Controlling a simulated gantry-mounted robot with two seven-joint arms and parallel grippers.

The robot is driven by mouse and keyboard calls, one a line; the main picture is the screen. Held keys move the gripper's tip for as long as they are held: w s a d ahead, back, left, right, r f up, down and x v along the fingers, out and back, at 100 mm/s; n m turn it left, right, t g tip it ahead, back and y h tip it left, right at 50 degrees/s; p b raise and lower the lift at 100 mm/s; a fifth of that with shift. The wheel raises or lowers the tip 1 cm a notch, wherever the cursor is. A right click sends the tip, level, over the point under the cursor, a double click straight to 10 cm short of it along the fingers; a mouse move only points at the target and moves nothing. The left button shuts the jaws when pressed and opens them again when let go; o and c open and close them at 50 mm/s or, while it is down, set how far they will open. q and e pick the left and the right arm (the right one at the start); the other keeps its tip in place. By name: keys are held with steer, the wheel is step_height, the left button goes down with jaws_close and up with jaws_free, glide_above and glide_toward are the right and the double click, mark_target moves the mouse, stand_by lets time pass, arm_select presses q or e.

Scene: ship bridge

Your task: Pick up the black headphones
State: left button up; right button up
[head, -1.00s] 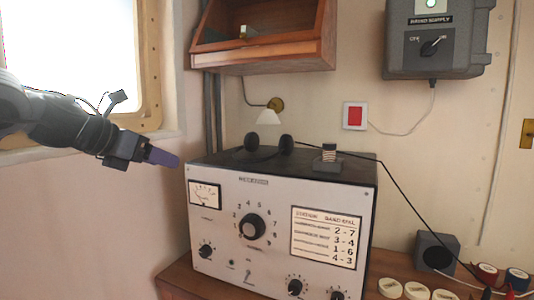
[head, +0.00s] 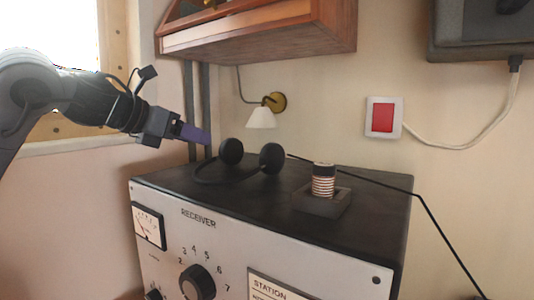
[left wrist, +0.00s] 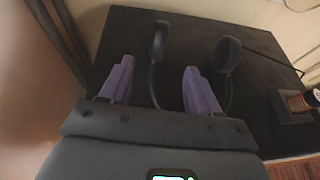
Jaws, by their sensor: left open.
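The black headphones (head: 231,152) lie on the dark top of the receiver box, ear cups up, with the thin band curving toward the front. In the left wrist view the two ear cups (left wrist: 228,54) stand beyond the fingertips. My left gripper (head: 203,134) is just left of the headphones and above the receiver's top. In the left wrist view its purple fingers (left wrist: 158,75) are open and apart, with part of the band showing between them. Nothing is held. My right gripper is not in view.
The receiver (head: 235,232) fills the foreground. A coil on a dark base (head: 321,202) stands right of the headphones, and a black cable (head: 405,190) runs rightward. A wooden shelf (head: 265,38) hangs above, with a small lamp (head: 261,116) on the wall.

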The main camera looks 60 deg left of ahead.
mark_target(221, 147)
arm_select(q)
steer(key=p+x, duration=0.1)
steer(key=x, duration=0.4)
steer(key=shift+w+f, duration=0.1)
steer(key=shift+w, duration=0.25)
steer(key=p+x, duration=0.1)
steer(key=x, duration=0.4)
steer(key=shift+s+a+f+p, duration=0.15)
steer(key=shift+p, duration=0.2)
steer(key=shift+w+a+f, duration=0.1)
steer(key=shift+w+f, duration=0.15)
steer(key=shift+w, duration=0.1)
steer(key=shift+c, duration=0.4)
jaws_close()
steer(key=shift+r, duration=0.15)
